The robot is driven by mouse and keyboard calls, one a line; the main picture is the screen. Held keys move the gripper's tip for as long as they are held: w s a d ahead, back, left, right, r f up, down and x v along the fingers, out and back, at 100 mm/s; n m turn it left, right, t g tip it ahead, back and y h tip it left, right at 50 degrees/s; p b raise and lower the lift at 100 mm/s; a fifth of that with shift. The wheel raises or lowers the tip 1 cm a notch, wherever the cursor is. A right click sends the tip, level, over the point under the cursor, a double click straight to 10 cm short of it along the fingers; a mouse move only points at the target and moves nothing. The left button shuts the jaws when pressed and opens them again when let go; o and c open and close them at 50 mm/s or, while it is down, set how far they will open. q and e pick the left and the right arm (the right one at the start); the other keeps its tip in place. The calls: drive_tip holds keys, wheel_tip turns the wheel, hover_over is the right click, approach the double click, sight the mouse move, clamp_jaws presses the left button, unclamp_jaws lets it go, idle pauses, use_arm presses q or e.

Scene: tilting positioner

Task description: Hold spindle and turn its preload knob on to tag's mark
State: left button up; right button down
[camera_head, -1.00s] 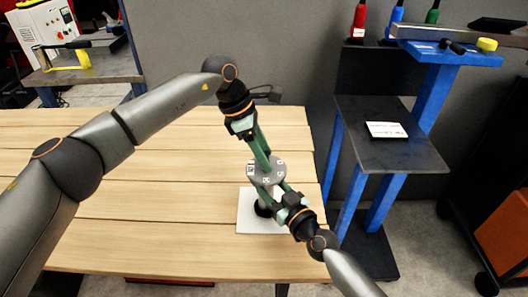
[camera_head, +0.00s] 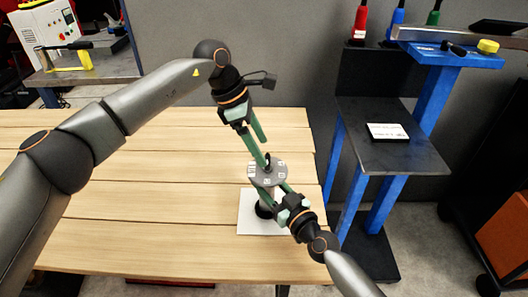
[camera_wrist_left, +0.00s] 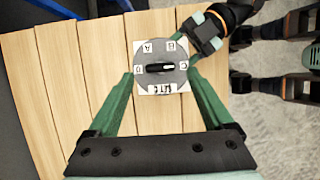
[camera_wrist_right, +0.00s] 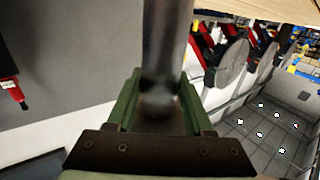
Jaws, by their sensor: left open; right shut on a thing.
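The spindle has a round grey disc (camera_head: 280,179) on top, with white letter labels around its rim. It stands over a white plate (camera_head: 247,215) on the wooden table. In the left wrist view the disc (camera_wrist_left: 161,54) shows A, B, C and D, plus a white label with dark writing (camera_wrist_left: 160,88). The black knob (camera_wrist_left: 158,68) at its centre lies crosswise, its light line towards C. My left gripper (camera_wrist_left: 160,80) is open above the disc, its fingers spread either side of the knob. My right gripper (camera_wrist_right: 158,90) is shut on the spindle's grey shaft (camera_wrist_right: 167,45), below the disc.
A blue-legged stand with a dark shelf (camera_head: 415,158) is right of the table; a small white card with print (camera_head: 388,132) lies on it. Red, blue and green bottles stand behind. The table's left part (camera_head: 150,200) is clear.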

use_arm(q)
drive_tip(key=v, duration=0.9)
